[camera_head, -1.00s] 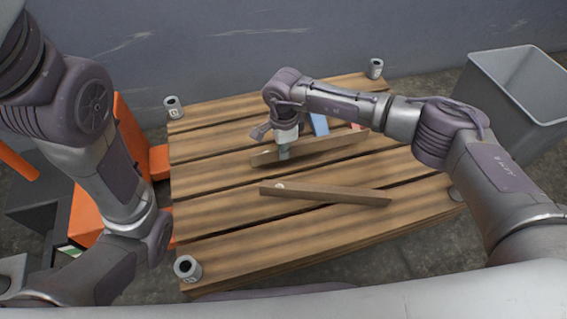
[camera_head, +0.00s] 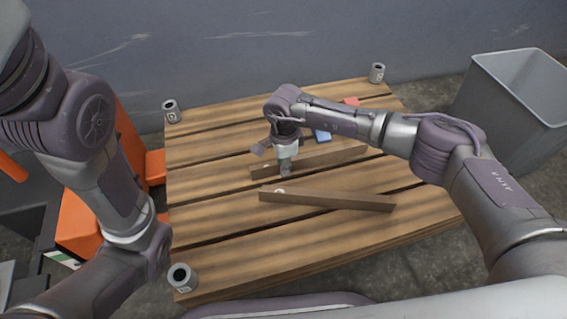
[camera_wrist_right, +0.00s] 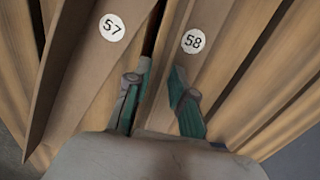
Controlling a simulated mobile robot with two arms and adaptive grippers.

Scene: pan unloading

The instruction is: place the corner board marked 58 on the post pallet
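Two long brown corner boards lie on the slatted wooden pallet (camera_head: 215,252), which has short grey posts at its corners. The rear board (camera_head: 330,156) lies under my right gripper (camera_head: 285,172); the front board (camera_head: 330,200) lies apart from it, nearer me. In the right wrist view, the board marked 58 (camera_wrist_right: 205,22) is on the right and the board marked 57 (camera_wrist_right: 85,55) on the left. My right gripper (camera_wrist_right: 161,72) has its fingers apart, low at the end of board 58, with part of that board between them. My left gripper is out of view.
A grey bin (camera_head: 515,95) stands right of the pallet. Orange equipment (camera_head: 82,225) stands at left. Posts (camera_head: 172,111) (camera_head: 182,277) (camera_head: 377,73) rise at the corners.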

